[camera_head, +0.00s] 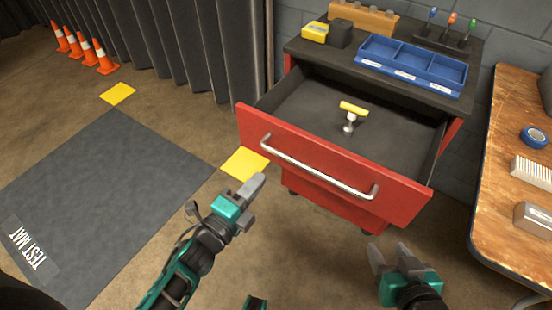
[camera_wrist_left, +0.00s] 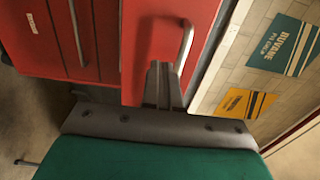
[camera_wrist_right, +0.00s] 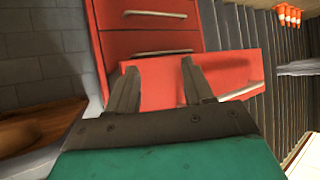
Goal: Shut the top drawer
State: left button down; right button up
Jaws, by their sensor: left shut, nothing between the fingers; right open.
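The red top drawer (camera_head: 330,168) is pulled well out of the tool cabinet. A long silver handle (camera_head: 318,172) runs along its front. A small yellow-and-silver tool (camera_head: 351,115) lies on the drawer's dark floor. My left gripper (camera_head: 256,186) is shut and empty, in front of and below the drawer's left part; in the left wrist view its fingers (camera_wrist_left: 164,88) overlap the red front beside the handle (camera_wrist_left: 184,48). I cannot tell whether they touch it. My right gripper (camera_head: 390,257) is open and empty, below and in front of the drawer's right end; the right wrist view shows its spread fingers (camera_wrist_right: 160,85).
A blue divided tray (camera_head: 411,66), a yellow box (camera_head: 314,31) and several screwdrivers (camera_head: 452,22) sit on the cabinet top. A wooden bench (camera_head: 505,110) stands at the right. A dark test mat (camera_head: 100,195) lies on open floor at the left. Orange cones (camera_head: 104,58) stand farther back.

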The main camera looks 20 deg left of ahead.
aim_at(283, 151)
pick_arm(q)
jog(key=x, duration=0.8)
jog(key=shift+w+b, duration=0.2)
jog(key=shift+b, duration=0.2)
pick_arm(e)
jog(key=shift+f, duration=0.55)
pick_arm(q)
jog(key=shift+w, duration=0.1)
